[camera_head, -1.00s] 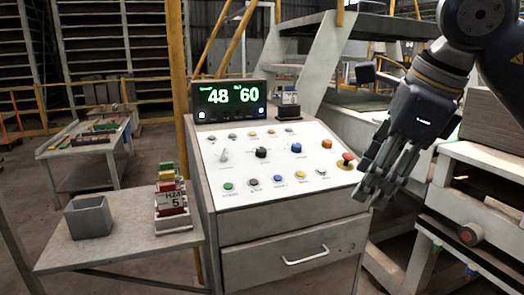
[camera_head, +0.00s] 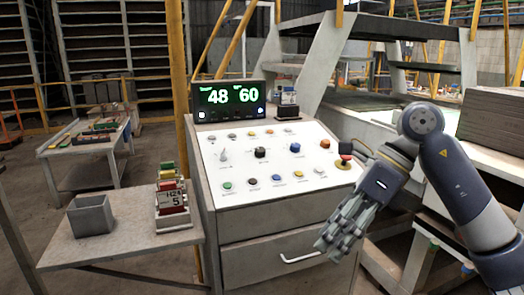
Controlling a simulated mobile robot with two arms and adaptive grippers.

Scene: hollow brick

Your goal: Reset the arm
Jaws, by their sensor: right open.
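My right arm comes in from the right. My right gripper (camera_head: 342,238) is open and empty, with its fingers pointing down and left in front of the console's right front edge. The control console (camera_head: 245,200) has a white sloped panel with several coloured buttons and knobs. The red emergency stop knob (camera_head: 345,158) sits at the panel's right edge, just above and behind the gripper. My left gripper is not in view.
A side table (camera_head: 130,238) at the left holds a grey open box (camera_head: 90,215) and a rack of coloured pieces (camera_head: 173,200). A drawer handle (camera_head: 300,258) is partly behind the gripper. Another table (camera_head: 85,150) stands further back. Steel stairs (camera_head: 415,67) rise behind the console.

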